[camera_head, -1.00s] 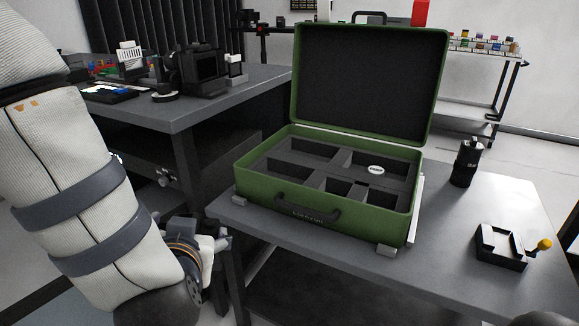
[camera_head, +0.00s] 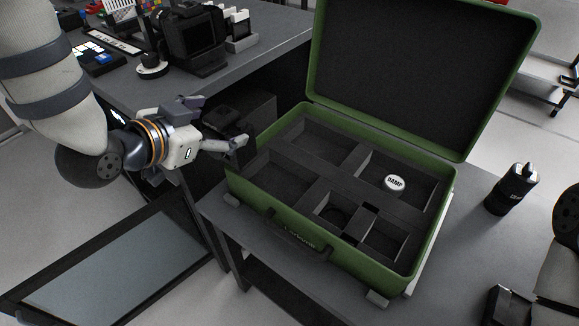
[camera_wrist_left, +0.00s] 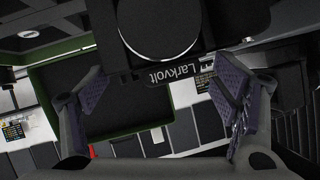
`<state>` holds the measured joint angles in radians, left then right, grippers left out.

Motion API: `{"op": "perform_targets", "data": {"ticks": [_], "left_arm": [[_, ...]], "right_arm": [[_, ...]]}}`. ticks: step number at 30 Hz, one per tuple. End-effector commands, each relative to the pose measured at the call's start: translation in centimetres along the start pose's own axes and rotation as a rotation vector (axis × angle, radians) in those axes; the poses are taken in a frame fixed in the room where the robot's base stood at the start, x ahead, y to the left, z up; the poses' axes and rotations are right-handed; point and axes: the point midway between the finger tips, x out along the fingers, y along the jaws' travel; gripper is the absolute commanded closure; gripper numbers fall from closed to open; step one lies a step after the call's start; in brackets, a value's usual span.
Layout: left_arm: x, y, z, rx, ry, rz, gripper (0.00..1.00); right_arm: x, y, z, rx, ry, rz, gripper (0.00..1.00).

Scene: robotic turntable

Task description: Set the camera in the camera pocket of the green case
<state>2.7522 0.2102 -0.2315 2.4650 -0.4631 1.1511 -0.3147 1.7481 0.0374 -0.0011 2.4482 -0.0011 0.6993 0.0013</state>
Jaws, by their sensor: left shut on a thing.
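My left gripper (camera_head: 218,124) is shut on a black camera (camera_head: 240,118) and holds it in the air just left of the green case (camera_head: 290,240). In the left wrist view, the camera (camera_wrist_left: 178,68) sits between the two fingers, with a large round lens and the word Larkvolt. The case stands open on the table, its lid raised. Its dark foam has several pockets: empty ones at back left (camera_head: 322,146) and front left (camera_head: 272,176), and smaller ones at the front right. A white disc marked DAMP (camera_head: 395,183) lies in the back right pocket. My right gripper is out of view.
A dark holder (camera_head: 510,306) is at the lower right, partly covered by my right arm. The back bench (camera_head: 255,48) carries a black device (camera_head: 187,38) and other items. A gap separates bench and table.

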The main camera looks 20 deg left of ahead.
Motion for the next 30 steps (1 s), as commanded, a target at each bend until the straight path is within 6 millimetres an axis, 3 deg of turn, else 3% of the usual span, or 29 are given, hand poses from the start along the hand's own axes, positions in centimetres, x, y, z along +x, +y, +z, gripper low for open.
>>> {"op": "perform_targets", "data": {"ticks": [9,12,23,27,30], "left_arm": [[6.4,6.8,-0.2,0.002,-0.003,0.006,0.8],[8.2,8.4,0.9,0.0,-0.007,0.006,0.8],[11.1,11.0,2.1,0.0,0.0,0.002,0.8],[12.4,11.8,4.4,-0.001,-0.005,0.002,0.8],[12.7,11.9,4.8,0.0,0.0,0.0,0.8]], "right_arm": [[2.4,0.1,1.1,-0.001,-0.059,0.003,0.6],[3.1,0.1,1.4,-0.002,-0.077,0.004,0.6],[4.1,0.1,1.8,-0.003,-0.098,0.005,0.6],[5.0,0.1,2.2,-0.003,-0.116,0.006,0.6],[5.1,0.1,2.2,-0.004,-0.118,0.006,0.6]]}}
